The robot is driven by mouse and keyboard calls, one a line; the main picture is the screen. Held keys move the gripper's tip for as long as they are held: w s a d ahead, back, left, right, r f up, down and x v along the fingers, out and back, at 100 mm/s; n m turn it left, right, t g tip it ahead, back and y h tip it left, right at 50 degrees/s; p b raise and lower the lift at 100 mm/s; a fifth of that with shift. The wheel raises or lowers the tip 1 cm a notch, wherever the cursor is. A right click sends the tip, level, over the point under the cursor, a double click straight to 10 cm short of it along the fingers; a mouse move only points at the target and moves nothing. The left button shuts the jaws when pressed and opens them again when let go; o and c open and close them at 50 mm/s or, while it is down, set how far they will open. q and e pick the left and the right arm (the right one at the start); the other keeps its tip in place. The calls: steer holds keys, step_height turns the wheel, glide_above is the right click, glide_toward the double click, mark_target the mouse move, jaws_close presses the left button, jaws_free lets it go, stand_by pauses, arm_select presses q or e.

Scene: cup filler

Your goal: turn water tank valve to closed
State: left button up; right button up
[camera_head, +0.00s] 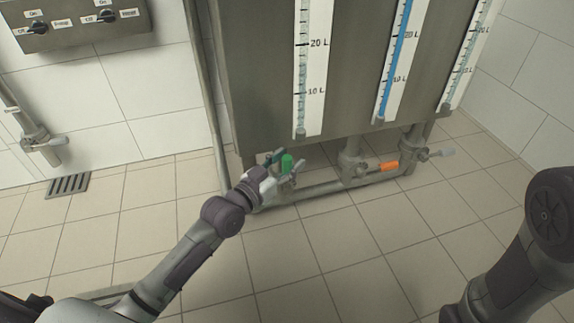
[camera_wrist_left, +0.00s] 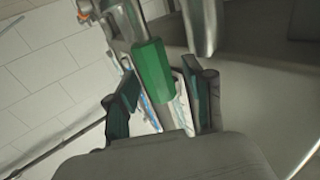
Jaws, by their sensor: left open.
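A grey water tank (camera_head: 258,65) stands at the back, with pipes and valves under it. A valve with a green handle (camera_head: 287,163) is below its left part; the green handle (camera_wrist_left: 152,68) also shows large in the left wrist view. My left gripper (camera_head: 277,168) is open at the green handle. In the left wrist view the handle lies between the two dark fingers of the gripper (camera_wrist_left: 162,90); I cannot tell whether they touch it. A valve with an orange handle (camera_head: 389,166) is farther right. My right gripper is out of view.
A pipe (camera_head: 322,188) runs low along the tank's front. A pale-handled valve (camera_head: 441,153) is at the right. A switch panel (camera_head: 75,27) and a wall pipe valve (camera_head: 45,143) are at the left, above a floor drain (camera_head: 68,184). The tiled floor in front is clear.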

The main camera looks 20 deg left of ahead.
arm_select(q)
steer(key=shift+c, duration=0.4)
jaws_close()
